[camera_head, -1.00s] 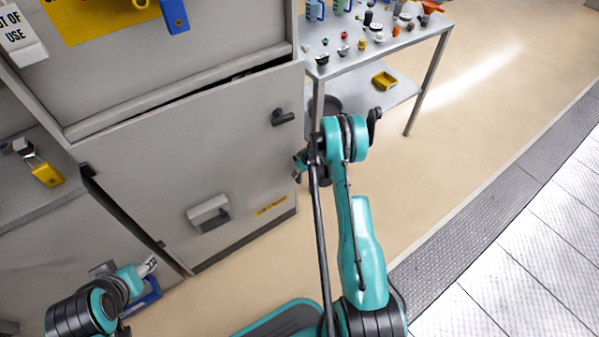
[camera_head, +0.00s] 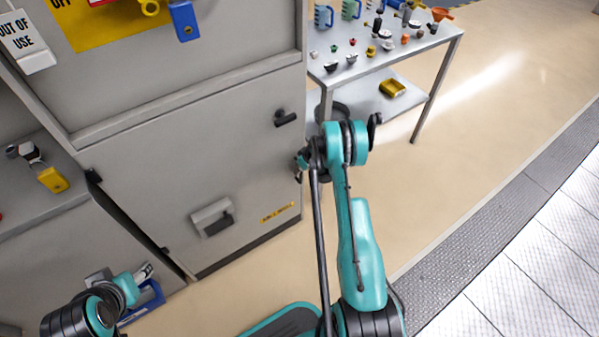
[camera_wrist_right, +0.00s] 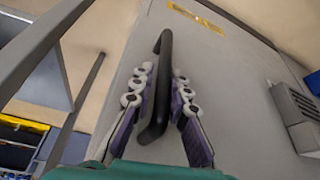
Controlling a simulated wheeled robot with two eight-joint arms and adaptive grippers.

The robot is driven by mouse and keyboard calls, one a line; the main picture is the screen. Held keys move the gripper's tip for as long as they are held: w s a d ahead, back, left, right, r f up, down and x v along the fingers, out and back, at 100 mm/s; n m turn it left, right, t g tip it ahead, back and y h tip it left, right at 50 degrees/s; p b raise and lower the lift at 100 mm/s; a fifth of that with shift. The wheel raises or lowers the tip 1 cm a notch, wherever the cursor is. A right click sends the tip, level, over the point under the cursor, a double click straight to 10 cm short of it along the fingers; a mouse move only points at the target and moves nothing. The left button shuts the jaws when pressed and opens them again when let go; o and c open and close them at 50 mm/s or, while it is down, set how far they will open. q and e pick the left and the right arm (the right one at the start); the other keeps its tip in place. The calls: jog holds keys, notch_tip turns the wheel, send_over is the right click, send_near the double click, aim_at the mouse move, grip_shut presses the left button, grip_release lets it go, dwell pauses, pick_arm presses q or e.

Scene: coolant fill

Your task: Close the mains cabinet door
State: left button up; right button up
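The mains cabinet door (camera_head: 160,165) is a large grey panel in the head view. It looks flush with the cabinet frame (camera_head: 210,100), with no dark gap along its top edge. A black bar handle (camera_head: 285,118) sits near its upper right corner. My right gripper (camera_head: 303,160) is at the door's right edge, partly hidden by its own arm. In the right wrist view the fingers of the right gripper (camera_wrist_right: 160,75) are apart, with the black handle (camera_wrist_right: 163,90) between them; contact is unclear. My left gripper (camera_head: 143,272) is low at the left, its fingers unclear.
A metal table (camera_head: 385,50) with several small parts and jugs stands to the right of the cabinet. A yellow padlock (camera_head: 52,180) lies at the left. Beige floor (camera_head: 450,160) is clear at the right.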

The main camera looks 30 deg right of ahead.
jog(key=shift+o, duration=1.2)
jog(key=shift+w+f, duration=0.1)
jog(key=shift+w, duration=0.05)
jog(key=v, duration=1.2)
